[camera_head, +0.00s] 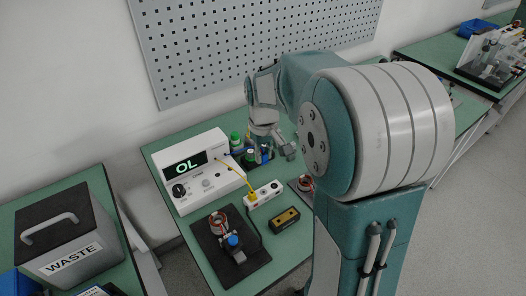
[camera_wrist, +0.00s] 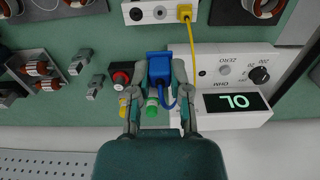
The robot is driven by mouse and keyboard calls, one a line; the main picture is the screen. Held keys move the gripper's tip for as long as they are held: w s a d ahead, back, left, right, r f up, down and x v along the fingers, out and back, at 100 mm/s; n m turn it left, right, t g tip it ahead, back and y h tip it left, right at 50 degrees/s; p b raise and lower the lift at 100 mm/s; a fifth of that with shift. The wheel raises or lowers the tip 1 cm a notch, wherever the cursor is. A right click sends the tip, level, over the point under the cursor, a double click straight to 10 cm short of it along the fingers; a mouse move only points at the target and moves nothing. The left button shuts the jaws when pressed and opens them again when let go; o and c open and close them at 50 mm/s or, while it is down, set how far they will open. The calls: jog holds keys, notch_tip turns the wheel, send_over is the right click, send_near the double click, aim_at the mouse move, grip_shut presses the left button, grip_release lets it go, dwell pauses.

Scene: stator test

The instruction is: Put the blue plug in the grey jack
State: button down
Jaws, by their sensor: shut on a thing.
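My gripper (camera_wrist: 158,68) is shut on the blue plug (camera_wrist: 160,66), whose blue cable loops down its right side in the wrist view. The plug is apart from the white jack strip (camera_wrist: 209,12), which lies at the top of that view. The strip has a dark jack (camera_wrist: 136,14), a grey jack (camera_wrist: 158,12) and a yellow plug (camera_wrist: 184,12) seated beside them.
A white meter (camera_head: 198,170) reading "OL" stands left of the strip; a yellow cable runs between them. A black mat (camera_head: 258,256) with a stator and a yellow-and-black block (camera_head: 285,220) lie in front. A waste bin (camera_head: 60,235) stands far left.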

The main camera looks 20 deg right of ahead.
jog(key=shift+f, duration=5.55)
jog(key=shift+f, duration=1.1)
jog(key=c, duration=0.5)
grip_release()
jog(key=shift+r, duration=0.1)
notch_tip(320, 180, up, 11)
jog(key=shift+r, duration=0.35)
